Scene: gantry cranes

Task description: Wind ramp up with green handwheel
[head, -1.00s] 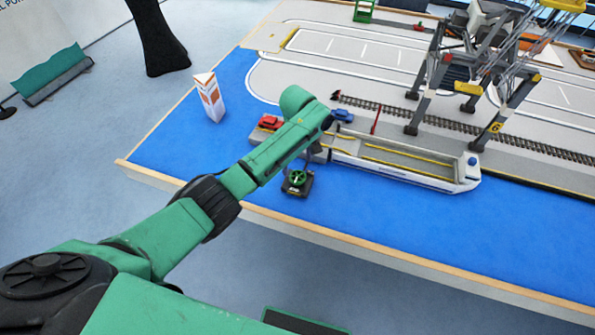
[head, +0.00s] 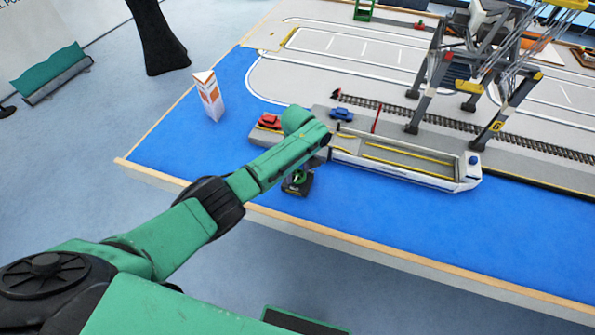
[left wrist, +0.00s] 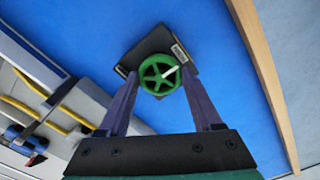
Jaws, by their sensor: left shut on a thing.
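The green handwheel (left wrist: 152,80) sits on a small dark box (left wrist: 150,48) with a label; its spokes and a white mark show in the left wrist view. In the head view the handwheel (head: 301,177) is partly covered by my left arm. My left gripper (left wrist: 159,72) has its two fingers on opposite sides of the wheel's rim and is shut on it. The white ship (head: 420,172) with yellow deck lines lies to the right of the box. The ramp cannot be told clearly at the ship's left end behind my arm. My right gripper is not in view.
A red car (head: 269,121) and a blue car (head: 342,113) stand on the grey quay. A gantry crane (head: 430,90) stands over the rails at the right. A white and orange prism (head: 208,96) stands on the blue surface. The wooden table edge (head: 350,243) runs in front.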

